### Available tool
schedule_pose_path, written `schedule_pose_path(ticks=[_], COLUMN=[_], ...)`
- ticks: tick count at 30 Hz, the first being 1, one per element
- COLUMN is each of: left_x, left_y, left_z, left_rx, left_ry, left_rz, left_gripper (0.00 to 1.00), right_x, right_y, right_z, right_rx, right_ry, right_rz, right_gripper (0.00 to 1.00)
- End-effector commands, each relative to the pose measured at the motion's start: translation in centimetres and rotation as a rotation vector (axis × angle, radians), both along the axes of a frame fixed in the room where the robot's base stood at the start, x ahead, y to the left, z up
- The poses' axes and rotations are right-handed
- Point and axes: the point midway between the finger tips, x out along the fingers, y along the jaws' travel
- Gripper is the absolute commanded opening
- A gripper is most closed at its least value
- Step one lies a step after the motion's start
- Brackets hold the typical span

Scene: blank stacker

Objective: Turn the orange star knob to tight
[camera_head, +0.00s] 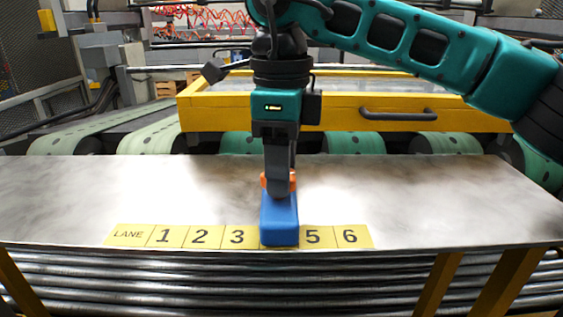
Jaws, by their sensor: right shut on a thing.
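A blue block (280,222) stands on the metal table, over the spot between the lane labels 3 and 5. The orange star knob (293,180) sits at the top of the blue block, mostly hidden behind my gripper. My right gripper (279,190) points straight down from above. Its fingers are shut on the orange knob, of which only small edges show at the sides. The knob's arms and any tight mark cannot be seen. My left gripper is not in view.
A yellow strip of lane labels (200,236) runs along the front edge of the metal table (420,195). The table is clear to both sides of the block. Behind it stand a yellow frame with a dark handle (397,115) and green rollers (148,143).

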Motion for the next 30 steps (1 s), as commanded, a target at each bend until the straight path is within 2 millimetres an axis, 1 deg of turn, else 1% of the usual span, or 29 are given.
schedule_pose_path(ticks=[5, 6, 13, 20, 23, 26, 30], left_x=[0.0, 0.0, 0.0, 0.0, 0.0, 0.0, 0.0], left_y=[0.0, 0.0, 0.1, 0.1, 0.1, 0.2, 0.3], left_z=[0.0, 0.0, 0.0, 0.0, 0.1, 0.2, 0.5], left_rx=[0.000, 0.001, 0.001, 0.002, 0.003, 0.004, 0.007], left_ry=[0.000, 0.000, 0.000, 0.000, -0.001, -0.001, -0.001], left_rz=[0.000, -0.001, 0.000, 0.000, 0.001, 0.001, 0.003], left_gripper=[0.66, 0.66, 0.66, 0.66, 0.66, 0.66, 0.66], right_x=[0.1, 0.1, 0.0, 0.0, 0.0, 0.0, 0.0], right_y=[0.0, 0.0, 0.0, 0.0, 0.0, 0.0, 0.1], right_z=[0.1, 0.1, 0.1, 0.1, 0.6, 2.1, 5.1], right_rx=[0.002, 0.002, 0.001, 0.001, 0.002, 0.003, 0.002], right_ry=[-0.002, -0.002, -0.001, 0.000, -0.001, -0.002, -0.003], right_rz=[-0.004, -0.004, -0.002, 0.000, 0.000, -0.001, -0.002], right_gripper=[0.18, 0.52, 0.74, 0.74, 0.74, 0.74, 0.74])
